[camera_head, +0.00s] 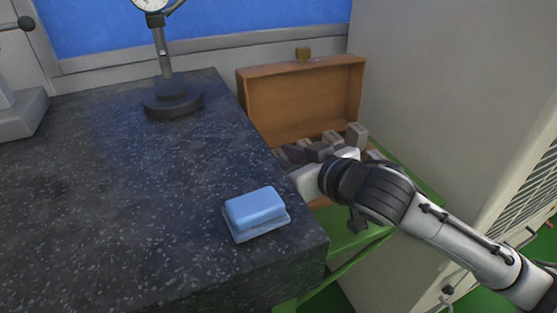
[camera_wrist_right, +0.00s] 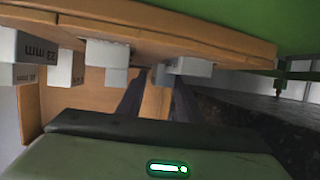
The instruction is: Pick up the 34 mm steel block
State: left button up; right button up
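Several grey steel blocks stand in an open wooden box (camera_head: 300,95) right of the granite table. One taller block (camera_head: 357,134) stands at the right, another (camera_head: 332,137) beside it. No 34 mm mark is readable, so I cannot tell which block it is. In the right wrist view, upside down, one block (camera_wrist_right: 36,48) reads 23 mm, and a block (camera_wrist_right: 192,66) sits close to the fingers. My right gripper (camera_head: 300,153) reaches low over the box among the blocks. Its dark fingers (camera_wrist_right: 157,100) are apart, with no block clearly between them. My left gripper is out of view.
A dial gauge stand (camera_head: 172,98) stands at the back. The box rests on a green shelf (camera_head: 350,240) beside a pale cabinet (camera_head: 430,90).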

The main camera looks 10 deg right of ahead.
jog(key=shift+w+a+f, duration=0.1)
jog(key=shift+w+a, duration=0.1)
jog(key=shift+w, duration=0.25)
grip_shut()
